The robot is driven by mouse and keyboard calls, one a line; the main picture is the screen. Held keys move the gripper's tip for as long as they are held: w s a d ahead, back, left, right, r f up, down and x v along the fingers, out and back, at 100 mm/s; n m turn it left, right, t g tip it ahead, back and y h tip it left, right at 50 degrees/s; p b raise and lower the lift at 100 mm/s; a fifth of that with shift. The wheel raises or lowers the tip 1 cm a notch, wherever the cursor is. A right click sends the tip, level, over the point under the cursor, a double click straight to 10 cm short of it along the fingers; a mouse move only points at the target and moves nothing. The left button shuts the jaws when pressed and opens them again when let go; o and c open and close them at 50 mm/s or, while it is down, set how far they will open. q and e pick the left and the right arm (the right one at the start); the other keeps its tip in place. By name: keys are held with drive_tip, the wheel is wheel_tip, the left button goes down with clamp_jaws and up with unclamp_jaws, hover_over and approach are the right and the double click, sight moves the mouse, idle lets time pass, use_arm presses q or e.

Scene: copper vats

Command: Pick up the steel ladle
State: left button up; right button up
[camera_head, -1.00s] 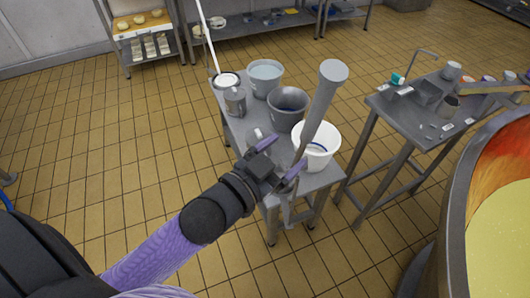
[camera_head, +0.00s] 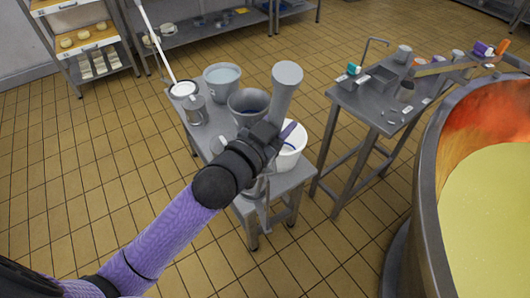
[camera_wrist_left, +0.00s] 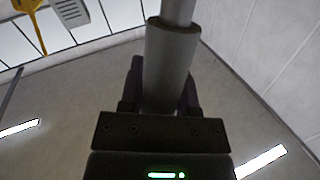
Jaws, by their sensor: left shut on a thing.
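The steel ladle (camera_head: 285,88) is a long grey piece with a wide round end, standing tilted upward over the small steel table in the head view. My left gripper (camera_head: 272,137) is shut on it below the round end. In the left wrist view, the ladle's grey shaft (camera_wrist_left: 171,65) runs between the two dark fingers (camera_wrist_left: 160,90). The ladle's lower part is largely hidden behind my gripper and wrist. My right gripper is not in view.
A second steel table (camera_head: 345,97) with tools stands right. A large copper vat (camera_head: 428,210) is at far right.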

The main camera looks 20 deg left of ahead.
use_arm(q)
clamp_jaws()
wheel_tip(320, 180, up, 17)
drive_tip(key=p, duration=1.1)
drive_tip(key=shift+p, duration=0.4)
